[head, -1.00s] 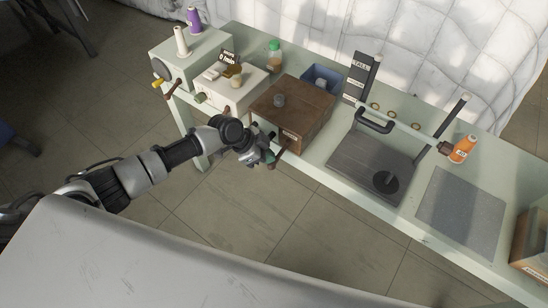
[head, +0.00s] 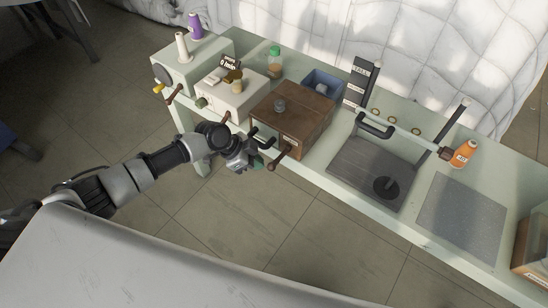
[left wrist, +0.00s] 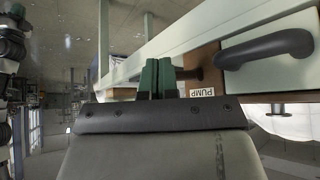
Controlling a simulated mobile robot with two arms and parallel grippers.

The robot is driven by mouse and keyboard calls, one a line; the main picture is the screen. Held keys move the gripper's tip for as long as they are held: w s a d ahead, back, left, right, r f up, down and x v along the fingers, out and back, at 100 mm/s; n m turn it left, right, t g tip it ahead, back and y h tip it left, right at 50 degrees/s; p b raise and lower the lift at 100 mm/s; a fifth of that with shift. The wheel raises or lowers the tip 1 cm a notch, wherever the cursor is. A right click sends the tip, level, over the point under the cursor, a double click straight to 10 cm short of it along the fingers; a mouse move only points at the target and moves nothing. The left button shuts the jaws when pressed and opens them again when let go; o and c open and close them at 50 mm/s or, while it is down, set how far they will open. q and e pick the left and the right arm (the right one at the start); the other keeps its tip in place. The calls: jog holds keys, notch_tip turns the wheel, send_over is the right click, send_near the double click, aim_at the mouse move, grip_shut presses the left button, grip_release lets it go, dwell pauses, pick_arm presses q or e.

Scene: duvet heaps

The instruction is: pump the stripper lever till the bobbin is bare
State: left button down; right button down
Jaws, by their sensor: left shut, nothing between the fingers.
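In the left wrist view a PUMP label (left wrist: 195,92) shows upside down beside the lever (left wrist: 188,74). My left gripper (head: 257,164) is in front of the box, just left of the lever handle. Its green fingertips (left wrist: 157,76) are shut and empty; contact with the lever is unclear. An orange spool (head: 464,154) lies at the right; I cannot tell which bobbin is meant.
A black handle (left wrist: 265,47) is close by in the left wrist view. Pale machines (head: 233,91) with cranks stand left of the box. A blue bin (head: 322,84) is behind it. A dark plate (head: 365,170) and grey mat (head: 462,215) lie right. Floor in front is clear.

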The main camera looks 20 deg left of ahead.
pick_arm(q)
jog(key=b+v, duration=0.1)
jog(key=v, duration=0.9)
jog(key=shift+a+r+b, duration=0.25)
jog(key=shift+r+b, duration=0.05)
dwell(0.4)
notch_tip(320, 180, down, 12)
jog(key=w+a+n+t+y, duration=0.1)
jog(key=a+n+t+y, duration=0.15)
jog(key=n, duration=0.25)
jog(key=s+a+f+n+y, duration=0.15)
jog(key=s+f, duration=0.25)
jog(key=f, duration=0.4)
jog(key=s+a+f+n+y, duration=0.1)
jog(key=s+a+f+n, duration=0.2)
jog(key=f, duration=0.6)
jog(key=s+d+f+g, duration=0.1)
jog(key=s+f, duration=0.4)
jog(key=s, duration=0.6)
jog(key=s+d+f+n+g+y, duration=0.1)
jog(key=s+d+f, duration=0.3)
jog(key=s, duration=0.8)
jog(key=s+d+f+n+g+y, duration=0.1)
jog(key=s+d+f+g, duration=0.1)
jog(key=s+f, duration=0.5)
jog(key=s+d, duration=0.1)
jog(key=s, duration=0.3)
jog(key=shift+s, duration=0.2)
